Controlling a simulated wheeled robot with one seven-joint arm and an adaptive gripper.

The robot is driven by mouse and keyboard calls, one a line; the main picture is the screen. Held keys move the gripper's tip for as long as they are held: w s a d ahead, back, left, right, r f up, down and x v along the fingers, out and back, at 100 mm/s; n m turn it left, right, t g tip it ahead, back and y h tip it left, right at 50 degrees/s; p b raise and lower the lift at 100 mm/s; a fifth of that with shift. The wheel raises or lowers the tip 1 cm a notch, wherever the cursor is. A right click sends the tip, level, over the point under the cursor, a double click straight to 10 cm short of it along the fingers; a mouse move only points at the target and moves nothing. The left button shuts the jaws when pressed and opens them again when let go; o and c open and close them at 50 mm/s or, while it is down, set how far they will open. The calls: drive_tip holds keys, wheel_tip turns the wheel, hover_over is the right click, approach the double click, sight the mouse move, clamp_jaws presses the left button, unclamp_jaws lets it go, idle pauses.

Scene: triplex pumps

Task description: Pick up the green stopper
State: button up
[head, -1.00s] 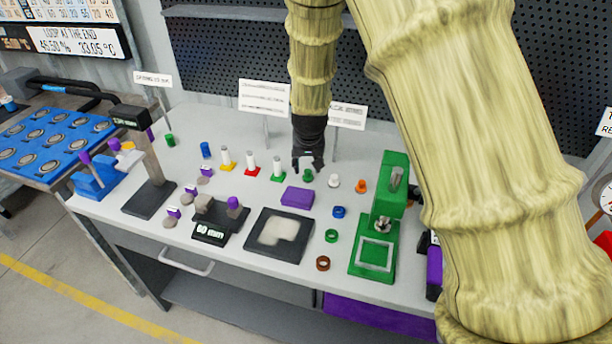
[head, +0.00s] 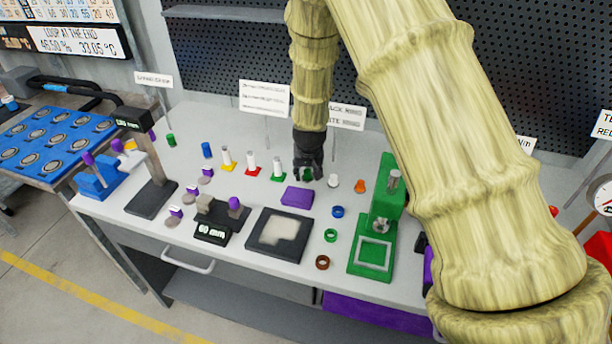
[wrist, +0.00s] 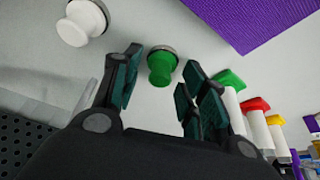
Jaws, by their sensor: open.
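The green stopper (wrist: 161,66) stands on the white table top, a small green knob with a dark base rim. In the wrist view it lies between and just beyond the fingertips of my gripper (wrist: 158,88), which is open with a finger on each side and nothing held. In the head view my gripper (head: 308,172) is low over the table around the stopper (head: 308,173), which its fingers partly hide. I cannot tell from these views whether either finger touches it.
A white stopper (wrist: 82,22) stands close beside the left finger. A white cylinder on a green base (head: 278,168) is near on the other side. A purple block (head: 297,197) lies in front, and an orange stopper (head: 360,186) and a green press (head: 384,215) are to the right.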

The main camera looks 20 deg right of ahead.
sight(307, 173)
drive_tip(key=shift+s, duration=0.1)
drive_tip(key=c, duration=0.9)
clamp_jaws()
drive_tip(key=shift+r+b, duration=0.5)
drive_tip(key=shift+r, duration=0.3)
drive_tip(key=shift+b+v, duration=0.4)
drive_tip(key=shift+v, duration=0.5)
drive_tip(key=s+a+b, duration=0.1)
drive_tip(key=s+a, duration=0.1)
drive_tip(key=s, duration=0.2)
drive_tip(key=s+a+r+b, duration=0.1)
drive_tip(key=s+a, duration=0.2)
drive_tip(key=s, duration=0.1)
drive_tip(key=s+a+b, duration=0.1)
drive_tip(key=s+a, duration=0.1)
drive_tip(key=s, duration=0.3)
drive_tip(key=shift+a+r, duration=0.35)
